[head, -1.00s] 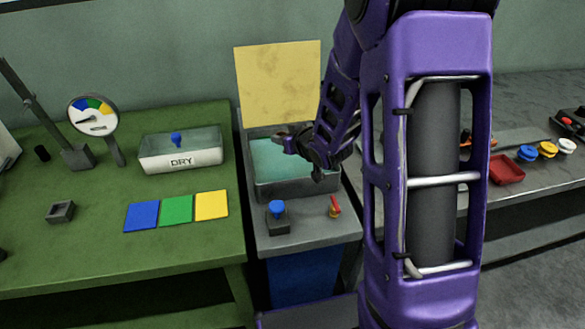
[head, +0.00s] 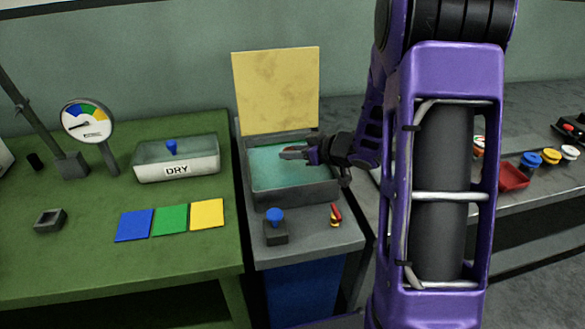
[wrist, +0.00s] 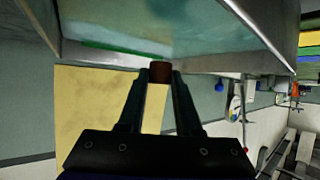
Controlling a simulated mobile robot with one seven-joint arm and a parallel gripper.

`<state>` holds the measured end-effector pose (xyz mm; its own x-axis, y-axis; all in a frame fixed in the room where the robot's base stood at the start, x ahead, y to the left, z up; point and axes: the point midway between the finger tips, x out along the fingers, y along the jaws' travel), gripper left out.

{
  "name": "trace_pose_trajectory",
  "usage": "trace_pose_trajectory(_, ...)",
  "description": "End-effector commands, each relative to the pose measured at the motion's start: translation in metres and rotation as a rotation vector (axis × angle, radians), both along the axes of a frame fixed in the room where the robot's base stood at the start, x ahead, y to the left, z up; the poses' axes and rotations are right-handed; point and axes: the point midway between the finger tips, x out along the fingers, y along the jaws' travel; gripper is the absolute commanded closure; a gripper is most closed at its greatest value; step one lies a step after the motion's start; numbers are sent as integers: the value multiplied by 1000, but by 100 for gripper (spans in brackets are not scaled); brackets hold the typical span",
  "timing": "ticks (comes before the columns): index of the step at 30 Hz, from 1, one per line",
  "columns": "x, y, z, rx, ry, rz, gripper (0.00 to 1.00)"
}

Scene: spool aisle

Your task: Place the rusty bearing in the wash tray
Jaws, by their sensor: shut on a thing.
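The wash tray (head: 296,193) is a grey open tank with teal liquid, at the middle of the head view. In the wrist view its wall (wrist: 268,32) and liquid fill the top. My gripper (head: 284,153) reaches in from the right, over the back part of the tray. In the wrist view my gripper (wrist: 160,75) is shut on the rusty bearing (wrist: 160,72), a small brown piece between the fingertips. The bearing is hard to make out in the head view. I cannot tell whether it touches the liquid.
A yellow panel (head: 276,90) stands behind the tray. A blue-knobbed block (head: 275,227) and a red-handled valve (head: 335,216) sit at its front. Left, a green bench (head: 70,270) holds the DRY tray (head: 178,169), coloured cards (head: 170,220) and a gauge (head: 88,122).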

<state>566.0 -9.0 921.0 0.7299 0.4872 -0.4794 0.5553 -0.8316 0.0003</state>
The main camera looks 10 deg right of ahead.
Motion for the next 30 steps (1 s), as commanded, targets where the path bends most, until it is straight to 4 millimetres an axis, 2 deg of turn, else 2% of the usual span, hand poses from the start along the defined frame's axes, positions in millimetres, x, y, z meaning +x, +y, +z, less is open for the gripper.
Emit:
trace_pose_trajectory(9, 0, 1, -38, 0, 0, 1, 100)
trace_pose_trajectory(16, 0, 0, -37, 0, -1, 0, 100)
trace_pose_trajectory(30, 0, 0, -49, -1, 0, 0, 100)
